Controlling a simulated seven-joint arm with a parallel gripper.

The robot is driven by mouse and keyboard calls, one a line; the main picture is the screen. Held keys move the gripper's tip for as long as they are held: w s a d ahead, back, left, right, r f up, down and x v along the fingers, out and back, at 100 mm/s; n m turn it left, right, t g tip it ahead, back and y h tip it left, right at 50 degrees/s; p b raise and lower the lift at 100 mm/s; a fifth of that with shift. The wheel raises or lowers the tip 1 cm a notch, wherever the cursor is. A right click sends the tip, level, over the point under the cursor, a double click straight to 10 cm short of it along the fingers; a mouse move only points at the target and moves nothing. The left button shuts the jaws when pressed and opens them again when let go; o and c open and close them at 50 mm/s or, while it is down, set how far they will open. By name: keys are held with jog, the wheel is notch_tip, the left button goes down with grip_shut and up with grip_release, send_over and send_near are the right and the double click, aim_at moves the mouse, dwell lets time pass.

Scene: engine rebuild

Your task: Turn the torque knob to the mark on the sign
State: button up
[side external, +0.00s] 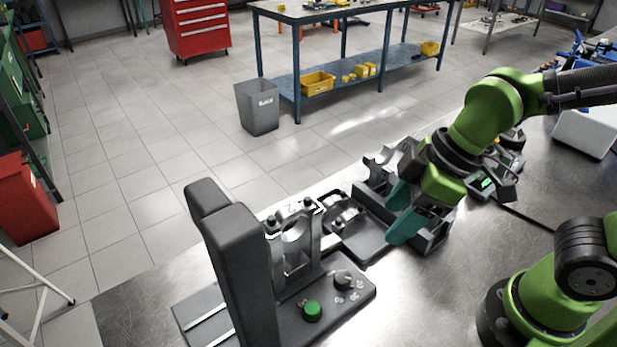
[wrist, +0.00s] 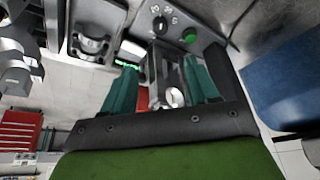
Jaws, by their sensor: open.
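The torque knob (side external: 343,279) is a small dark round knob on the dark base of a machine, with pale marks around it. In the wrist view the knob (wrist: 159,24) is near the top, beyond my fingertips, with small symbols beside it. A green button (side external: 312,311) sits next to the knob, and it also shows in the wrist view (wrist: 190,35). My gripper (side external: 397,214) has two teal fingers, is open, and is to the right of the knob, apart from it. In the wrist view the gripper (wrist: 160,66) points toward the machine. I cannot make out a readable sign.
The machine's tall dark column (side external: 238,265) stands left of the knob. Metal fixtures (side external: 344,214) stand behind the knob, and a dark grey tray (side external: 432,238) is beneath my gripper. The metal bench (side external: 410,305) is bare in front.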

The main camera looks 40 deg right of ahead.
jog(key=w+d+r+m+t+h, duration=0.1)
jog(key=d+r+m+t, duration=0.3)
jog(key=d+m, duration=0.6)
jog(key=r+m, duration=0.1)
jog(key=m, duration=0.1)
jog(key=shift+d+r+m, duration=0.25)
jog(key=shift+d+m, duration=0.05)
jog(key=shift+d, duration=0.1)
jog(key=n+g, duration=0.3)
jog(key=n, duration=0.6)
send_near(343, 277)
jog(key=x, duration=0.8)
jog(key=shift+w+f, duration=0.15)
jog(key=shift+f, duration=0.1)
